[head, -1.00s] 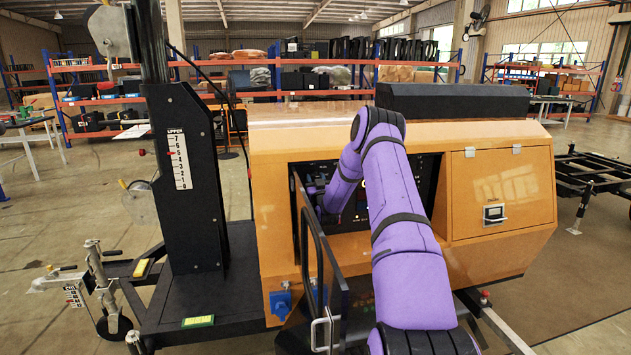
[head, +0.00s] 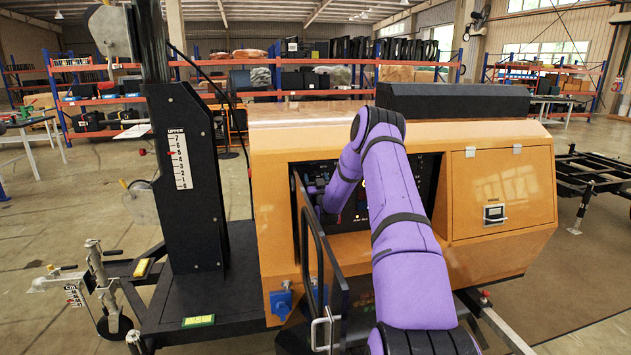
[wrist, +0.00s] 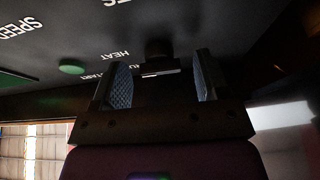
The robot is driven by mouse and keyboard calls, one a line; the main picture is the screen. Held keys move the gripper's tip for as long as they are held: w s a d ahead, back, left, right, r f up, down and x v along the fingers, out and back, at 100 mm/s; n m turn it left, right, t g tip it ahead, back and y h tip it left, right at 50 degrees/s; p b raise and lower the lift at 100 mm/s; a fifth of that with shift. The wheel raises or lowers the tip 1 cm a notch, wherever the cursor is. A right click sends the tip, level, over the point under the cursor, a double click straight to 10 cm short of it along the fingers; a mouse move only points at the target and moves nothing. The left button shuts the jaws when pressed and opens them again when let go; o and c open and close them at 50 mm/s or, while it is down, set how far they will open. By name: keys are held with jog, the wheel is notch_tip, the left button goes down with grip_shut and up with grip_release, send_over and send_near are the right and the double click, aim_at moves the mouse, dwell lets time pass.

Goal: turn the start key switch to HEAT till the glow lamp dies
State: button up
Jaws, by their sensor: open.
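In the wrist view my gripper (wrist: 160,88) is open, with its two ridged fingers spread to either side of the black start key switch (wrist: 158,52). The knob sits at the far end of the gap between the fingertips, and I cannot tell whether either finger touches it. The panel lettering HEAT (wrist: 115,55) stands to the left of the switch, with part of START below it. In the head view my purple arm reaches into the panel opening and hides the gripper and the switch. I cannot make out the glow lamp.
A round green button or lamp (wrist: 71,66) is left of the fingers in the wrist view. The orange generator cabinet (head: 500,190) surrounds the recessed panel. Its dark open door (head: 325,270) stands close to the left of my arm.

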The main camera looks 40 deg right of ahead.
jog(key=v, duration=1.1)
jog(key=shift+w, duration=0.15)
